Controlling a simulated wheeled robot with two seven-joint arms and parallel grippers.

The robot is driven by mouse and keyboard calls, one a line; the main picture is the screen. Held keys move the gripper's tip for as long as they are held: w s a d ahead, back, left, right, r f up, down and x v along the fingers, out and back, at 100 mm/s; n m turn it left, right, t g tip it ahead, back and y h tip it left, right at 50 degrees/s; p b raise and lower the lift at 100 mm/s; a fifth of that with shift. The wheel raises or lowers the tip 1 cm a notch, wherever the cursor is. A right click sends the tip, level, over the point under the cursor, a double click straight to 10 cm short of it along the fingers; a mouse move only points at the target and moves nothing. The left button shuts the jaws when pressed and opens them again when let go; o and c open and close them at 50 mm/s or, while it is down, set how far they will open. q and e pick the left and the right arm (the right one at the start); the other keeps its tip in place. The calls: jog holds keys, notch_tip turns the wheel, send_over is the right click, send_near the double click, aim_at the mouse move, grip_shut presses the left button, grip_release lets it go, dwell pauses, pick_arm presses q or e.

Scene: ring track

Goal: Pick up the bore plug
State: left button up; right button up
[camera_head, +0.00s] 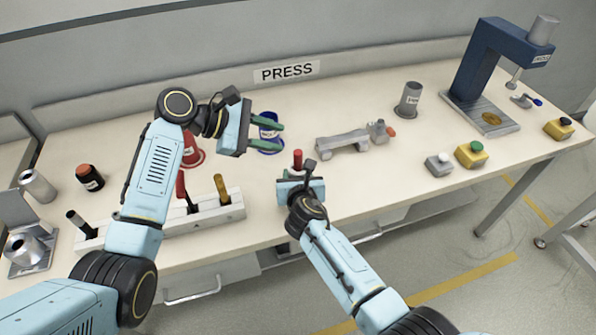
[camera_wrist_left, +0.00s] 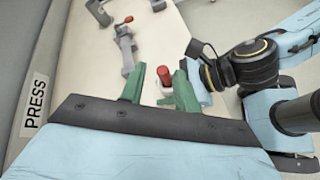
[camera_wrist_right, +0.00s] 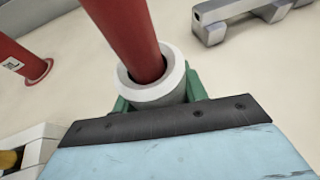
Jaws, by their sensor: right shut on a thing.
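A red-handled plug (camera_head: 298,159) with a pale grey collar stands upright near the middle of the bench. I take it as the bore plug, though a similar red handle (camera_head: 181,186) stands in the rack. My right gripper (camera_wrist_right: 157,95) is shut on the pale collar, with the red handle rising from it. Whether its base touches the bench is hidden. My left gripper (camera_head: 270,134) is open and empty, above the bench beside a blue stand (camera_head: 268,124). In the left wrist view the plug (camera_wrist_left: 164,76) shows beyond the left fingers, apart from them.
A white rack (camera_head: 218,211) holds several handled tools. A red stand (camera_head: 191,152) is behind my left arm. Right of the plug are a grey fixture (camera_head: 343,142), button boxes (camera_head: 471,154) and a blue press (camera_head: 480,65). The bench between plug and fixture is mostly clear.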

pick_arm(q)
jog(key=n+h, duration=0.1)
jog(key=n, duration=0.5)
send_near(298, 163)
jog(key=w+d+f, duration=0.2)
jog(key=d+f, duration=0.1)
jog(key=shift+x, duration=3.25)
jog(key=shift+s+d+r, duration=0.1)
jog(key=shift+r, duration=0.05)
jog(key=shift+t, duration=0.3)
grip_shut()
